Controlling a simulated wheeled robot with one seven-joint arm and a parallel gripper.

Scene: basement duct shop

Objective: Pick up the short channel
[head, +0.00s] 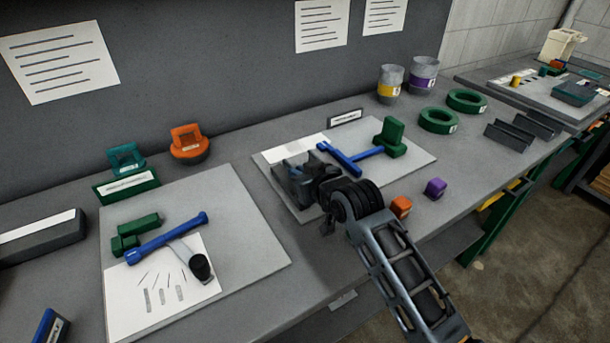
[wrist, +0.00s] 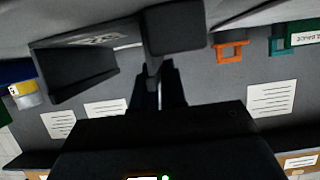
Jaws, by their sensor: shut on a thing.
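The short channel (head: 287,172) is a small dark grey piece at the left end of my gripper (head: 300,180) in the head view, over the middle grey board. My gripper is shut on it and hides part of it. In the wrist view, the channel's dark walls (wrist: 75,72) fill the upper left and middle, with my fingertips (wrist: 158,82) against it. I cannot tell whether it touches the board or hangs just above it.
A blue T-shaped tool (head: 345,158) and green block (head: 390,137) lie beside my gripper. Orange (head: 401,207) and purple (head: 435,188) blocks stand near the front edge. Two longer dark channels (head: 509,136) lie right. The left board (head: 250,240) has bare room.

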